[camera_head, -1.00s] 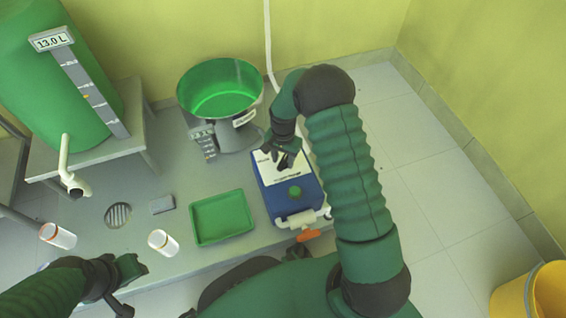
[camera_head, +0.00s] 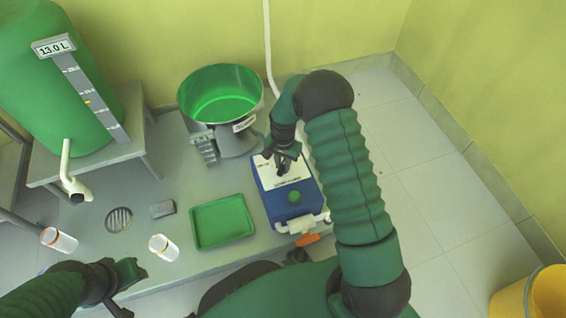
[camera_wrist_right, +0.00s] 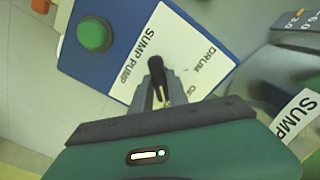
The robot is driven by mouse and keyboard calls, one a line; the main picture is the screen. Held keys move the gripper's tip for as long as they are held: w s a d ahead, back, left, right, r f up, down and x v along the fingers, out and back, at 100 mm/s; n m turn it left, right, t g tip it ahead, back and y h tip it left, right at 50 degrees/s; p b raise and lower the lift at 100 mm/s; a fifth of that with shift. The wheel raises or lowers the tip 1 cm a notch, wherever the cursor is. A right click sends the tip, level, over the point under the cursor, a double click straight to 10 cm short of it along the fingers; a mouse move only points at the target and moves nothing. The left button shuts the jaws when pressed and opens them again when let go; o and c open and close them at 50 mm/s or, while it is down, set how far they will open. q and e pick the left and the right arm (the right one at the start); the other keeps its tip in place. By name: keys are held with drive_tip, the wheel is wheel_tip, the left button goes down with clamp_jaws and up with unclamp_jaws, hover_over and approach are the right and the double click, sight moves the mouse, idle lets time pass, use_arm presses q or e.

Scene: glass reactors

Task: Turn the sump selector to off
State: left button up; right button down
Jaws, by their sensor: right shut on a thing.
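The sump pump box (camera_head: 309,202) is blue with a white label plate and a green button (camera_head: 294,197). In the wrist view its plate (camera_wrist_right: 142,42) reads "SUMP PUMP", "DRUM" and a partly covered word starting with "O". My right gripper (camera_head: 281,166) is over the plate and shut on the dark selector, which its fingers mostly hide. In the wrist view the right gripper (camera_wrist_right: 158,80) points at the plate beside "DRUM". The selector's exact pointing is hard to tell. My left gripper (camera_head: 130,272) is low at the left, away from the box; its jaws are unclear.
A green-lined basin (camera_head: 221,92) stands behind the box. A green tray (camera_head: 222,221), a grey block (camera_head: 162,209), a drain (camera_head: 119,220) and white containers lie to the left. A green tank (camera_head: 50,95) reads 13.0 L. A yellow bucket (camera_head: 540,300) stands at lower right.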

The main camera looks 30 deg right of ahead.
drive_tip(key=n+p, duration=0.2)
drive_tip(key=p, duration=0.1)
drive_tip(key=n+p, duration=0.2)
drive_tip(key=p, duration=0.1)
drive_tip(key=shift+r, duration=0.3)
drive_tip(key=shift+f+n+p, duration=0.1)
drive_tip(key=shift+n+p, duration=1.05)
drive_tip(key=shift+n, duration=0.05)
drive_tip(key=shift+f+n+p, duration=0.15)
drive_tip(key=shift+n+p, duration=0.55)
drive_tip(key=shift+n, duration=0.3)
drive_tip(key=c, duration=1.3)
unclamp_jaws()
wheel_tip(320, 180, up, 17)
drive_tip(key=p, duration=0.8)
drive_tip(key=shift+f, duration=0.15)
